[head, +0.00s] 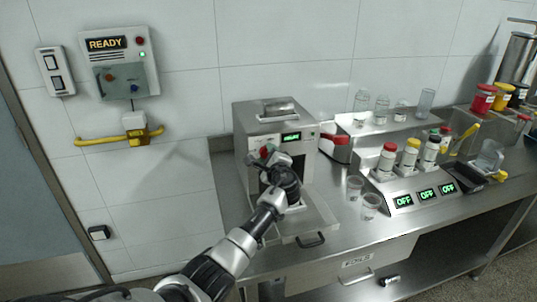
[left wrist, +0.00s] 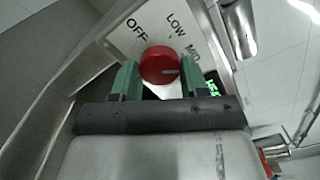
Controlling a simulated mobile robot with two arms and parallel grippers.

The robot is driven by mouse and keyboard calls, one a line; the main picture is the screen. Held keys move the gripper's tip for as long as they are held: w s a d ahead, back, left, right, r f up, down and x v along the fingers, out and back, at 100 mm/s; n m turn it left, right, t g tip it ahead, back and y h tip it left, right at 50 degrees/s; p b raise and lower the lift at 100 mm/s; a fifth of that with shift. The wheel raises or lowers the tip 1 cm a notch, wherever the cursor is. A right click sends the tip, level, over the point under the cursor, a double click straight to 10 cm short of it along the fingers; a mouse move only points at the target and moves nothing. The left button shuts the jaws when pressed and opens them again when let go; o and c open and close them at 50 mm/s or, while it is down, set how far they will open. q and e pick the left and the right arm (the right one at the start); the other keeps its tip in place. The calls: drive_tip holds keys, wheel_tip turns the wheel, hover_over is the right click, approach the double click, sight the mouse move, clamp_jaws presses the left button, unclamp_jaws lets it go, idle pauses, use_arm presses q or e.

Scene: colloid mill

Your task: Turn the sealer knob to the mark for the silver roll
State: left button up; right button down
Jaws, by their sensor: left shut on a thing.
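The sealer (head: 270,116) is a silver metal box on the bench with a small green display. Its red round knob (left wrist: 159,65) shows between the green fingertips of my left gripper (left wrist: 158,80) in the left wrist view. The fingers are shut on the knob, one on each side. The panel around it reads OFF, LOW and MID (left wrist: 192,53); any further mark is hidden. A pale line on the knob points right, roughly toward MID. A silver roll (head: 279,107) lies on top of the sealer. In the head view my left gripper (head: 268,158) reaches the sealer's front. My right gripper is not in view.
An open tray with a black handle (head: 311,240) sits before the sealer. Clear cups (head: 370,205), capped bottles (head: 410,154) and a unit with several OFF displays (head: 426,193) stand to the right. A READY control box (head: 120,62) hangs on the wall.

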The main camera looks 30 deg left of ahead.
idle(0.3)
use_arm(q)
drive_tip(key=o, duration=0.9)
drive_tip(key=shift+d, duration=0.1)
drive_tip(key=b+v, duration=0.1)
drive_tip(key=v, duration=0.9)
drive_tip(key=shift+s+d, duration=0.2)
drive_tip(key=shift+d, duration=0.05)
drive_tip(key=shift+f, duration=0.1)
